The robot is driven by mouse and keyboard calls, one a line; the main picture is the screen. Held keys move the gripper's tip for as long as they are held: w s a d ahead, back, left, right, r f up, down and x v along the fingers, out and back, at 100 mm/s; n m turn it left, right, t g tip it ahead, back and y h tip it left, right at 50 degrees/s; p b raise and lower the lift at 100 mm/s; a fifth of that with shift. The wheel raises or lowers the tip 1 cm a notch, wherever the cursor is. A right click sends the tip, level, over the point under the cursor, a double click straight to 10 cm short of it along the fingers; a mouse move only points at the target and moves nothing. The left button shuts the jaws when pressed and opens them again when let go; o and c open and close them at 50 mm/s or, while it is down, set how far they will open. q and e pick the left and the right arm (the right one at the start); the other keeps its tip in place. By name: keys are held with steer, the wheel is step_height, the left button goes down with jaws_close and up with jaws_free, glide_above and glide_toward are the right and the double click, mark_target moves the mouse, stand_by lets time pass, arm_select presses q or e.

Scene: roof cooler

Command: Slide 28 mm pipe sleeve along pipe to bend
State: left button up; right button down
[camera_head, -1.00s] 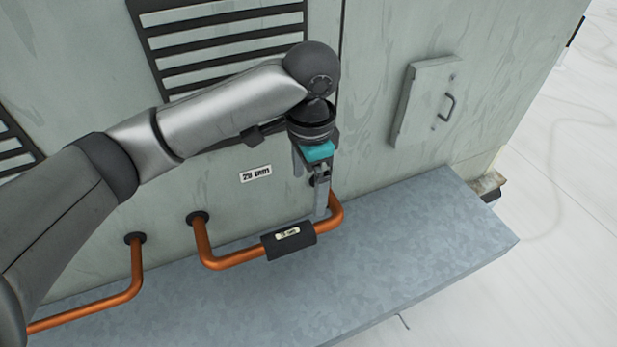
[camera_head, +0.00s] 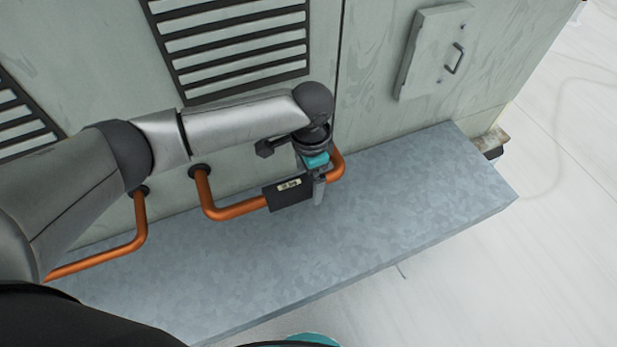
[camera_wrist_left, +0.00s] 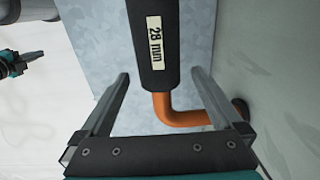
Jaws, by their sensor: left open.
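The dark 28 mm pipe sleeve (camera_head: 288,193) sits around the front run of a copper U-shaped pipe (camera_head: 239,209), towards its right bend. In the left wrist view the sleeve (camera_wrist_left: 158,58) shows its "28 mm" label, and the orange bend (camera_wrist_left: 166,112) shows just beyond its lower end. My left gripper (camera_head: 318,190) is open at the right end of the sleeve, by the right bend. In the wrist view its fingers stand on either side of the sleeve's lower end, with visible gaps. A teal and dark gripper, apparently my right one (camera_wrist_left: 14,64), shows at the left edge.
The pipe runs above a grey metal ledge (camera_head: 400,200) along the green-grey cabinet wall. A second copper pipe (camera_head: 105,256) lies to the left. Louvres (camera_head: 235,50) and a small hatch (camera_head: 435,55) are on the wall. The right part of the ledge is clear.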

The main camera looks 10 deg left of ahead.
arm_select(q)
steer(key=shift+f, duration=0.55)
